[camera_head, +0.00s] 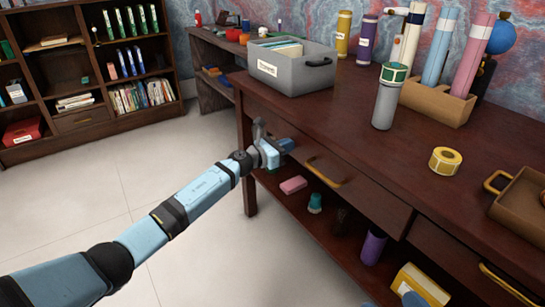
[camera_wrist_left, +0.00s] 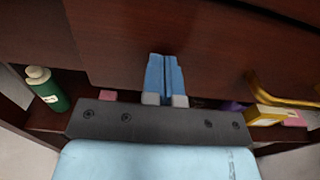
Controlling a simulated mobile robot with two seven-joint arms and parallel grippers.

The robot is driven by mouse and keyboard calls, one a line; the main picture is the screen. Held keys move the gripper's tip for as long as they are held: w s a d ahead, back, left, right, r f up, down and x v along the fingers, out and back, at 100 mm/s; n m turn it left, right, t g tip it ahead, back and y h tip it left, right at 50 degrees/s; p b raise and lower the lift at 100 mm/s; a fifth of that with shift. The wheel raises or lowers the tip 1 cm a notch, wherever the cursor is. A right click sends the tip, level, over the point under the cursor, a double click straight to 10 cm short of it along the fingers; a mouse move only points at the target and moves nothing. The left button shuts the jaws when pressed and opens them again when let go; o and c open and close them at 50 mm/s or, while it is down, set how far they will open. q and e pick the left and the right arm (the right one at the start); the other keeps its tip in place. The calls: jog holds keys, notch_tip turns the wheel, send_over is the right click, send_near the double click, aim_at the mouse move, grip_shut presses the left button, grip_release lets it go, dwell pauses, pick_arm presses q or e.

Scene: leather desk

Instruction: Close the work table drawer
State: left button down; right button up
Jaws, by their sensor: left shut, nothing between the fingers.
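The work table drawer (camera_head: 366,194) is in the dark wood table and has a brass handle (camera_head: 325,171). Its front (camera_wrist_left: 220,45) fills much of the left wrist view, with the handle (camera_wrist_left: 285,92) at the right. The drawer front looks about level with the table frame; any small gap is hard to tell. My left gripper (camera_head: 286,145) is shut and empty at the left part of the drawer front, left of the handle. In the left wrist view its blue fingers (camera_wrist_left: 165,76) are together, pointing at the front; contact is unclear.
A grey bin (camera_head: 290,75), a grey-green bottle (camera_head: 388,98) and a yellow tape roll (camera_head: 445,160) stand on the table top. A pink block (camera_head: 293,185) and other items lie on the shelf below. Another drawer (camera_head: 455,262) is at the right. The floor at left is clear.

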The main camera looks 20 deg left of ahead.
pick_arm(q)
jog(key=shift+r+b+x, duration=0.25)
jog(key=shift+b+x, duration=0.05)
jog(key=shift+x, duration=0.85)
pick_arm(e)
jog(key=shift+w+d+f+n, duration=0.15)
jog(key=shift+w+d+n, duration=0.1)
jog(key=shift+w+n, duration=0.1)
